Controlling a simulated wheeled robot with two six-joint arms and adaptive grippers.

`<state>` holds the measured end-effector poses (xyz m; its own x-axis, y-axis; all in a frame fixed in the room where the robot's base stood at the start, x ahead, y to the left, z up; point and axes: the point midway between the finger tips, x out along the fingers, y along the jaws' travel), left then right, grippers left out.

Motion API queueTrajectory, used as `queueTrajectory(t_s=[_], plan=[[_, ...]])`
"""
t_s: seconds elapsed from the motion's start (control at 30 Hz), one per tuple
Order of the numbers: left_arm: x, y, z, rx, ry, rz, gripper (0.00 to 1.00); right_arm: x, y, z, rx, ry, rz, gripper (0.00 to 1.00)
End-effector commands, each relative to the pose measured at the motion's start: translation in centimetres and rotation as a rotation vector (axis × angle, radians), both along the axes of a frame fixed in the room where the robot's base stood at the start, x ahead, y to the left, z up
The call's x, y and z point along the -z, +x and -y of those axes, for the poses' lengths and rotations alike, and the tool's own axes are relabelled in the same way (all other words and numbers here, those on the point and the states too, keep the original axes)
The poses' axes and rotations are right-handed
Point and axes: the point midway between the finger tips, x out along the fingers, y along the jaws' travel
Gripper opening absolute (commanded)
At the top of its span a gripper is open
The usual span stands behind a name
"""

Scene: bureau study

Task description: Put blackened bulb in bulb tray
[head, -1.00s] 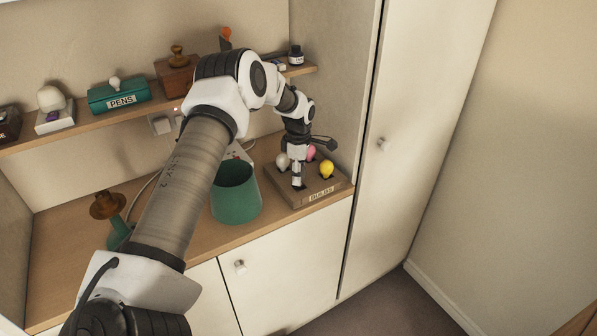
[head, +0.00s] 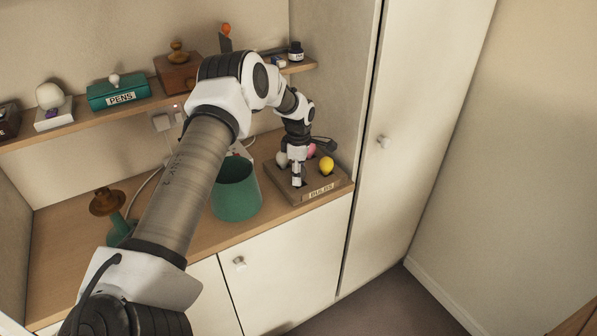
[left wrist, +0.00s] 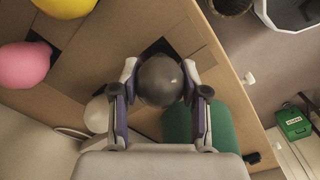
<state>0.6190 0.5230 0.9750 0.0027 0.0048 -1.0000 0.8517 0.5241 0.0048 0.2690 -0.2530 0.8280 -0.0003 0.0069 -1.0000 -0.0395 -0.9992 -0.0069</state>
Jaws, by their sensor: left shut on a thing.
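The blackened bulb (left wrist: 160,82) is dark grey and round, and my left gripper (left wrist: 160,72) is shut on it in the left wrist view. In the head view my left gripper (head: 297,178) points down over the wooden bulb tray (head: 320,192), which has a "BULBS" label. A dark square socket shows partly from behind the bulb in the wrist view; I cannot tell whether the bulb touches it. The tray also holds a yellow bulb (head: 326,165), a pink bulb (head: 311,150) and a white bulb (head: 282,159). My right gripper is not in view.
A green bin-like pot (head: 236,190) stands left of the tray on the wooden counter. A green stand with a brown top (head: 107,203) is farther left. A shelf above holds a "PENS" box (head: 118,93) and other items. A tall cabinet (head: 400,130) borders the right.

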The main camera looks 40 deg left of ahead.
Motion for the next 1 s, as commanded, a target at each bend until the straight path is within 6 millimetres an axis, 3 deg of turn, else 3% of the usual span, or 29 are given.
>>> queueTrajectory(t_s=[0.8,0.83,0.87,0.9,1.0], plan=[[1.01,0.04,0.00,0.001,0.001,0.001,0.14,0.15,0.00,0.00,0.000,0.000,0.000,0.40],[0.95,0.05,-0.01,0.001,0.001,0.002,0.55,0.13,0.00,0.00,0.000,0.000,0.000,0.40],[0.95,0.04,0.00,0.001,0.001,0.002,0.66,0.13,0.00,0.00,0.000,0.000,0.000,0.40],[0.95,0.04,0.00,0.000,0.001,0.001,0.74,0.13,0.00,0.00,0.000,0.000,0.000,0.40],[0.95,0.03,0.00,0.000,0.001,0.001,0.74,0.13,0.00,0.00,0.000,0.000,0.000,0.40]])
